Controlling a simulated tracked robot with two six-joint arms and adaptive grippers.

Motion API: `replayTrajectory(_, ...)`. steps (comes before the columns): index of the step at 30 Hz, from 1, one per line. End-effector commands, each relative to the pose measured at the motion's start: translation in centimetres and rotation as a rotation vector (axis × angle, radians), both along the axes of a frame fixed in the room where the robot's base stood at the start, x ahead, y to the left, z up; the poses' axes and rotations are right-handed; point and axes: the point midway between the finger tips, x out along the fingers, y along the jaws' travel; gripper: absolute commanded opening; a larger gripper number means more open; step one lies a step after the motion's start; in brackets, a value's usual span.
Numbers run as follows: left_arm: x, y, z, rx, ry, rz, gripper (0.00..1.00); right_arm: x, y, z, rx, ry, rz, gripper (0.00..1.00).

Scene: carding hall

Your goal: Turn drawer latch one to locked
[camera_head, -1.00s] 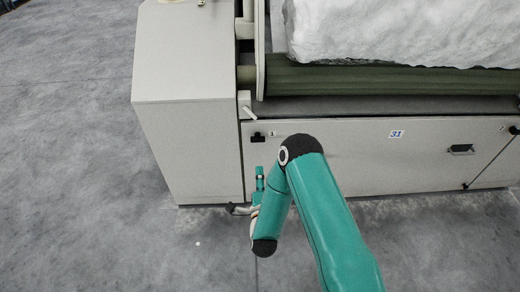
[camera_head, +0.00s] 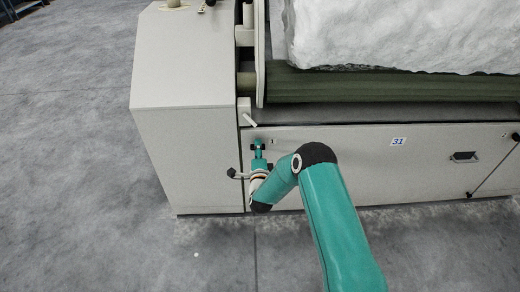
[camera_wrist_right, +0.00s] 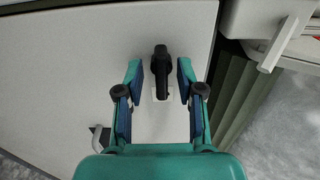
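Drawer latch one is a small black latch (camera_wrist_right: 160,68) on the pale front panel of the carding machine, beside a small label "1" (camera_head: 271,141). In the right wrist view its black handle runs up and down the picture. My right gripper (camera_wrist_right: 160,72) is open, with one finger on each side of the handle and a visible gap to both. In the head view the right gripper (camera_head: 258,148) is at the panel and covers most of the latch. My left gripper is in neither view.
A white lever (camera_head: 248,119) sticks out just above the latch. A green roller (camera_head: 390,88) carries white fibre (camera_head: 400,35) above the panel. A dark recessed handle (camera_head: 464,157) and a second black latch (camera_head: 516,137) are further right.

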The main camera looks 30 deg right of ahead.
Motion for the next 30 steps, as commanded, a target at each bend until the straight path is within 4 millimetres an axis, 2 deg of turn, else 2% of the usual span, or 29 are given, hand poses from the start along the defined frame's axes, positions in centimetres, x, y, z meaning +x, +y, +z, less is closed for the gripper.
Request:
replayTrajectory(12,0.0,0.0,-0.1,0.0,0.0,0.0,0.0,0.6,-0.5,0.0,0.0,0.001,0.0,0.38)
replayTrajectory(19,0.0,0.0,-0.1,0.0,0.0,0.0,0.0,0.6,-0.5,0.0,0.001,0.001,-0.001,0.0)
replayTrajectory(23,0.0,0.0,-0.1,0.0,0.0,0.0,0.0,0.6,-0.5,-0.1,0.0,0.002,-0.001,0.0)
replayTrajectory(24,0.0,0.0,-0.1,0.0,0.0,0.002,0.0,0.5,-1.5,0.0,0.0,0.001,-0.005,0.0)
replayTrajectory(30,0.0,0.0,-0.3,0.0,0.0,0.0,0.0,0.5,-0.6,-0.2,-0.012,0.012,-0.003,0.0)
